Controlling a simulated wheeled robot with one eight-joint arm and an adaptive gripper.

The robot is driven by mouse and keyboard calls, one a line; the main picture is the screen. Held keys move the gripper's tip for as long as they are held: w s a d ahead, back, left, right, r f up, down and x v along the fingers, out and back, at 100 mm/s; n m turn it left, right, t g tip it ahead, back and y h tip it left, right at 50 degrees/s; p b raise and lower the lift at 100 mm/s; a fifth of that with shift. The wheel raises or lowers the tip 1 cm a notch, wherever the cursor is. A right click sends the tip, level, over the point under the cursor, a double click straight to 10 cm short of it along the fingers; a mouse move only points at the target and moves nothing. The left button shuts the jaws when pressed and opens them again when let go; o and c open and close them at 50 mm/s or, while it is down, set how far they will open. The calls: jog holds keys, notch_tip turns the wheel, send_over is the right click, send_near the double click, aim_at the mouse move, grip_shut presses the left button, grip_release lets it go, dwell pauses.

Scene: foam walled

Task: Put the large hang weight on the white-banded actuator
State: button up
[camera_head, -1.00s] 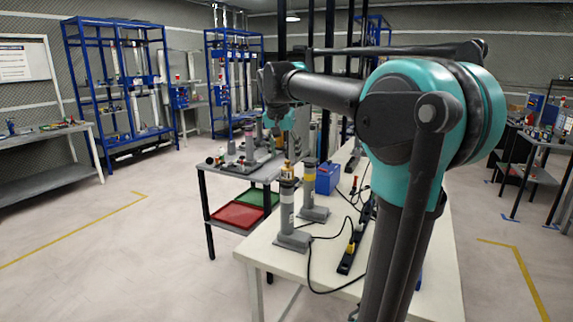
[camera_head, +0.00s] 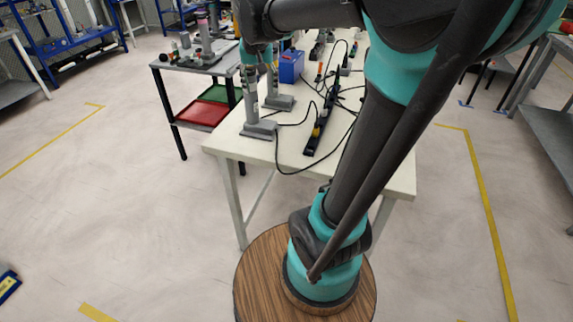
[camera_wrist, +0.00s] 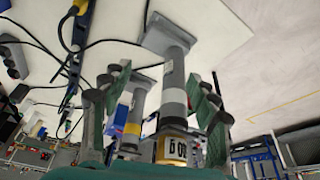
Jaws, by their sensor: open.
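The white-banded actuator (camera_head: 250,92) is a grey upright cylinder on a square foot near the table's front left corner. In the wrist view the white-banded actuator (camera_wrist: 174,72) appears inverted, between my finger pads. A brass-coloured piece with dark lettering (camera_wrist: 172,149), apparently the large hang weight, shows at its top end. I cannot tell whether it is seated there. My gripper (camera_wrist: 158,78) is open around the actuator's upper part, with a finger on each side and no clear contact. In the head view my arm hides the actuator's top.
A yellow-banded actuator (camera_wrist: 133,128) stands close behind; its foot (camera_head: 280,102) is near the first one's. A black power strip (camera_head: 318,128) with loose cables and a blue box (camera_head: 291,66) lie to the right. A cart with red tray (camera_head: 202,112) stands left.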

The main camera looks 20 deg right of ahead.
jog(key=s+d+f+n+y, duration=0.1)
jog(key=s+d+f+n, duration=0.1)
jog(key=s+f, duration=1.7)
notch_tip(320, 180, down, 2)
jog(key=shift+s+d+f+n, duration=0.15)
jog(key=shift+d+n, duration=0.1)
jog(key=shift+n, duration=0.35)
